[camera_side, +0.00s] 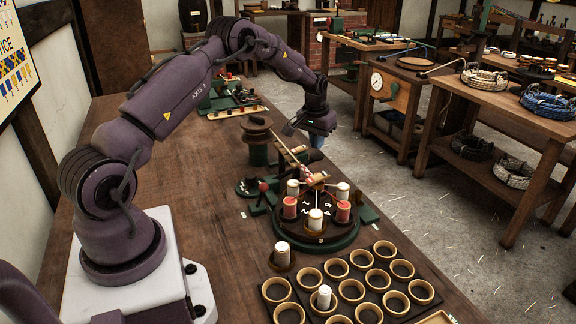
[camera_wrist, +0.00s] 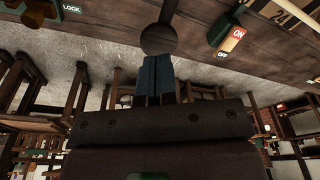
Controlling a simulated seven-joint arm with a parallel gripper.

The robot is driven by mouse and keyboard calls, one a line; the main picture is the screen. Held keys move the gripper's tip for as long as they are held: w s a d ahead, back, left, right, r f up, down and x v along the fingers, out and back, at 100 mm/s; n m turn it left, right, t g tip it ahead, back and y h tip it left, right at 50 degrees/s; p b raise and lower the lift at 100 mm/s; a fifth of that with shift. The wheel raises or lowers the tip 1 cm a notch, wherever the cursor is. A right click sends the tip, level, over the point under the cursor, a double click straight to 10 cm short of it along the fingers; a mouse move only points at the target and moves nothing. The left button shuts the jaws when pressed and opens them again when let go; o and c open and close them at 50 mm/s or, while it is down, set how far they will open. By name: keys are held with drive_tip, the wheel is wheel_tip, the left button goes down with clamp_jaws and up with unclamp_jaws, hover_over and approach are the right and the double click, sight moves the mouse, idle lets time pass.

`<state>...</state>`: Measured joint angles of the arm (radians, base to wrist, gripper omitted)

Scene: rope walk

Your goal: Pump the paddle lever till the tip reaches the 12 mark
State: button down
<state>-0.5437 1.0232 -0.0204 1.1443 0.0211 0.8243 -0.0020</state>
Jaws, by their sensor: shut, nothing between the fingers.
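In the wrist view a dark round paddle (camera_wrist: 158,40) sits at the end of a thin lever that runs up out of the picture. My gripper (camera_wrist: 156,62) is shut and empty, with its blue fingertips right at the paddle's near edge; I cannot tell whether they touch. Part of a scale board (camera_wrist: 283,18) with the number 24 shows at the top right. The 12 mark and the tip cannot be made out. In the side view my gripper (camera_side: 317,142) hangs over the bench's right edge, and the paddle cannot be picked out there.
An ON/OFF switch (camera_wrist: 231,42) and a green LOCK part (camera_wrist: 72,9) lie near the paddle. In the side view a dark turntable (camera_side: 316,235) with several bobbins and a rack of rings (camera_side: 350,285) stand nearer on the bench (camera_side: 190,185). Open floor (camera_side: 390,190) lies to the right.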

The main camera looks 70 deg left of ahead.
sight(317, 155)
drive_tip(key=shift+w+f, duration=0.15)
drive_tip(key=shift+f, duration=3.25)
drive_tip(key=shift+r, duration=3.4)
